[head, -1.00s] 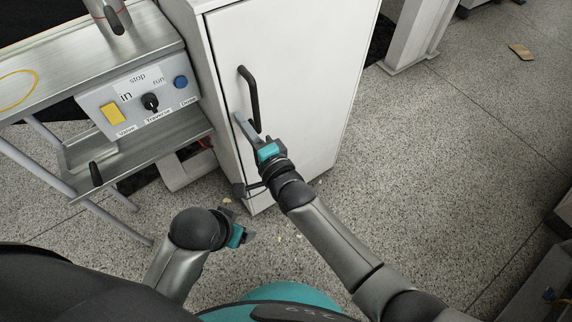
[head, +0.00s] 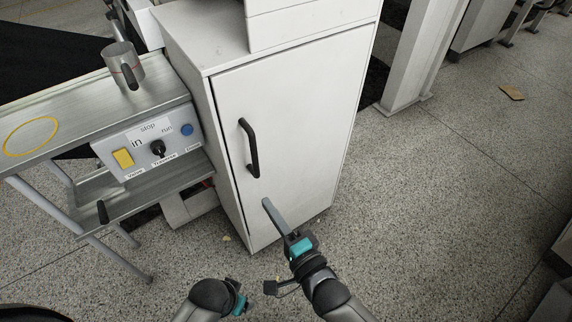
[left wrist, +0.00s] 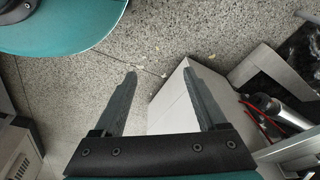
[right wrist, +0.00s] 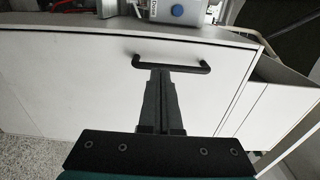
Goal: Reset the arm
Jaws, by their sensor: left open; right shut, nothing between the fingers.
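My right gripper (head: 267,204) is shut and empty, in front of the lower part of the white cabinet door (head: 300,120). It lies below the black door handle (head: 249,148) and appears apart from it. In the right wrist view its closed fingers (right wrist: 162,80) overlap the middle of the handle (right wrist: 172,66) in the picture. My left gripper (left wrist: 160,85) is open and empty in the left wrist view, over the speckled floor. In the head view only part of the left wrist shows at the bottom; its fingers are hard to make out.
A control box (head: 150,145) with a yellow button and black knob sits on the metal bench (head: 70,125) at left. A metal mug (head: 122,66) stands on the bench. The cabinet door is closed. Open floor (head: 440,200) lies to the right.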

